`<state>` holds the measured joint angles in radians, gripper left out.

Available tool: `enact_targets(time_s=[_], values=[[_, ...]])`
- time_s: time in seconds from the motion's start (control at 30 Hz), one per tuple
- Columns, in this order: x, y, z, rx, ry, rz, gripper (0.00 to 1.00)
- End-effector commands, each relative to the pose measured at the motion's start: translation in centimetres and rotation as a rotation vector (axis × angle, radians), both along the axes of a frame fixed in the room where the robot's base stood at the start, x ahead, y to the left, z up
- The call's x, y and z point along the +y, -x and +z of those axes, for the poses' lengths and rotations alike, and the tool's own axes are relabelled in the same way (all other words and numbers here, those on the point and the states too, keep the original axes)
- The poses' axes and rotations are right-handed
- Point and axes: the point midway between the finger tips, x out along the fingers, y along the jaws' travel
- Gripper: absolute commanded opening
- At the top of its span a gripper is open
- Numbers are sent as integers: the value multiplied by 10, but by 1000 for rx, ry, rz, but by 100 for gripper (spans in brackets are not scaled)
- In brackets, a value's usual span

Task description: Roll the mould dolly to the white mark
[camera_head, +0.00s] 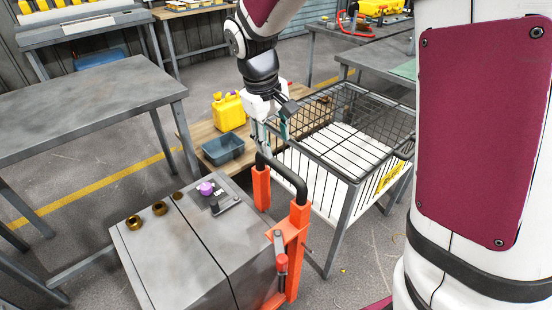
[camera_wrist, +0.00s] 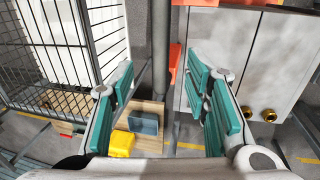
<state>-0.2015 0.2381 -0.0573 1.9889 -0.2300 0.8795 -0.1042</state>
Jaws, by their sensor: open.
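The mould dolly has a grey metal block (camera_head: 190,250) with an orange frame (camera_head: 298,240) and a black handle bar (camera_head: 290,172) across the top. My gripper (camera_head: 273,132) is open and points down, just above and beyond the far end of the handle in the head view. In the wrist view its teal-padded fingers (camera_wrist: 168,95) are spread apart with nothing clasped between them. The grey block (camera_wrist: 265,60) shows at right there. I cannot tell whether the fingers touch the handle. No white mark on the floor is discernible.
A wire cage cart (camera_head: 345,150) with a white interior stands close beside the dolly. A grey table (camera_head: 85,95) is at left. A yellow floor line (camera_head: 105,190) runs behind.

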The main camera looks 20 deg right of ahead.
Motion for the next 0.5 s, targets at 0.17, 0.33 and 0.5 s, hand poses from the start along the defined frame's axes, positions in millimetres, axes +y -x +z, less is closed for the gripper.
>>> enact_targets(time_s=[0.17, 0.33, 0.5], values=[[-7, -2, -38, 5, 0, -1, 43], [-12, -4, -66, 4, 1, -2, 43], [-16, -6, -84, 1, -1, -1, 43]])
